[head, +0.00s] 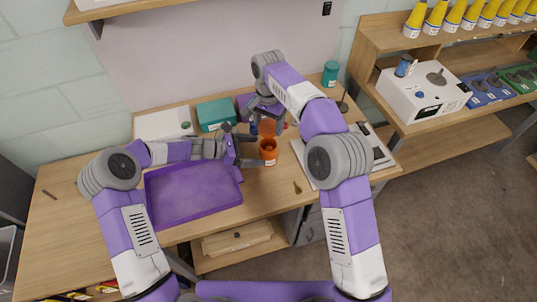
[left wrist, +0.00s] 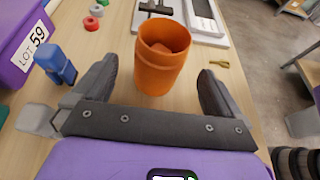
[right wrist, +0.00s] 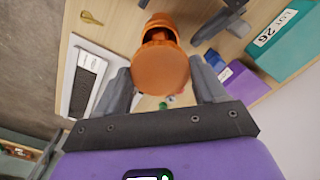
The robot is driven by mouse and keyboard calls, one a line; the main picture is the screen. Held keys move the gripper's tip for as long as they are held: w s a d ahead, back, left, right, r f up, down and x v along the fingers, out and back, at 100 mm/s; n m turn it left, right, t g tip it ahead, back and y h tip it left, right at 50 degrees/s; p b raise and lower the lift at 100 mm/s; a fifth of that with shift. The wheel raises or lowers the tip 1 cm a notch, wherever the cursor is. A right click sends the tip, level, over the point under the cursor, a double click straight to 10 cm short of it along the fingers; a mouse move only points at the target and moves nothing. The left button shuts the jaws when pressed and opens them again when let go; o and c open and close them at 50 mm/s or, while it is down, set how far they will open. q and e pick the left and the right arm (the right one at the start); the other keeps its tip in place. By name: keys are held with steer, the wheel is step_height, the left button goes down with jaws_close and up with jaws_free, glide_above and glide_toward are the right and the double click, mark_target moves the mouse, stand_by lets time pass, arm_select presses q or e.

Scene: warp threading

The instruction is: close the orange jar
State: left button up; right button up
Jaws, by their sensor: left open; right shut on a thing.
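The orange jar (head: 268,155) stands upright on the table with its mouth open. In the left wrist view the jar (left wrist: 158,72) shows something orange inside. My left gripper (head: 254,150) is open, with its fingers spread to either side of the jar; I cannot tell whether they touch it. My right gripper (head: 268,122) is shut on the orange lid (head: 267,129) behind and above the jar. In the right wrist view the round lid (right wrist: 160,68) sits between the fingers and partly hides the jar (right wrist: 160,26). The lid is apart from the mouth.
A purple tray (head: 193,215) lies left of the jar. A teal box (head: 215,113) stands behind. A flat white-and-grey device (head: 375,150) lies on the right, with a small brass piece (head: 297,188) in front. A blue object (left wrist: 55,64) stands left of the jar.

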mark_target(262, 151)
arm_select(q)
steer(key=shift+x, duration=1.8)
steer(key=shift+c, duration=0.3)
steer(key=c, duration=1.5)
arm_select(e)
steer(key=shift+s+f, duration=0.1)
steer(key=shift+f, duration=2.4)
steer(key=shift+f, duration=0.9)
steer(key=shift+f, duration=0.5)
